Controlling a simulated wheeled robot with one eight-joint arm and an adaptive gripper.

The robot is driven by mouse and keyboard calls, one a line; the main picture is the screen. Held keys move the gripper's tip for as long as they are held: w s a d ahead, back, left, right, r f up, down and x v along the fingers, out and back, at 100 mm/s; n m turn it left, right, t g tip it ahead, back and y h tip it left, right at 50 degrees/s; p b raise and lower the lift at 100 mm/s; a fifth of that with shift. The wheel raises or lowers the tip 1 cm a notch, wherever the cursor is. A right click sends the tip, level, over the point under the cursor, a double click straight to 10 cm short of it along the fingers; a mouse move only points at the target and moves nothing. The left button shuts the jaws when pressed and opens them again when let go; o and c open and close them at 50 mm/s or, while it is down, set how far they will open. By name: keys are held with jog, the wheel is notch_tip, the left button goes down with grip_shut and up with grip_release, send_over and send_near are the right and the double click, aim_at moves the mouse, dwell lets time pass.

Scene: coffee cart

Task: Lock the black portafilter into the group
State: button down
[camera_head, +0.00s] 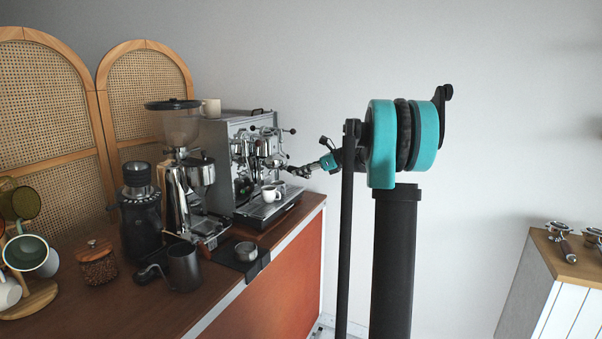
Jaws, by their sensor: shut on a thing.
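The espresso machine (225,140) is chrome and stands at the back right of the wooden counter. Its group (266,146) is on the front face. My gripper (297,171) reaches in from the right, close to the machine front just below and right of the group. It is shut on a small dark thing that looks like the black portafilter's handle (287,168). The portafilter's head is too small and cluttered to make out, so I cannot tell whether it sits in the group. A white cup (271,194) stands on the drip tray below.
A grinder (176,180), a dark pitcher (184,268) and a tamper mat (236,260) stand left of the machine. A jar (97,265) and mugs are further left. Other portafilters (561,231) lie on the right cabinet. The floor gap between counter and cabinet is mostly behind my arm.

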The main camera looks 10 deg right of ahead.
jog(key=shift+w+d+n+g, duration=0.2)
jog(key=shift+w+n+g, duration=0.05)
jog(key=shift+n+g, duration=0.05)
jog(key=c, duration=1.2)
grip_release()
jog(key=shift+o, duration=0.2)
jog(key=shift+d, duration=0.1)
jog(key=v, duration=1.2)
jog(key=shift+f, duration=0.2)
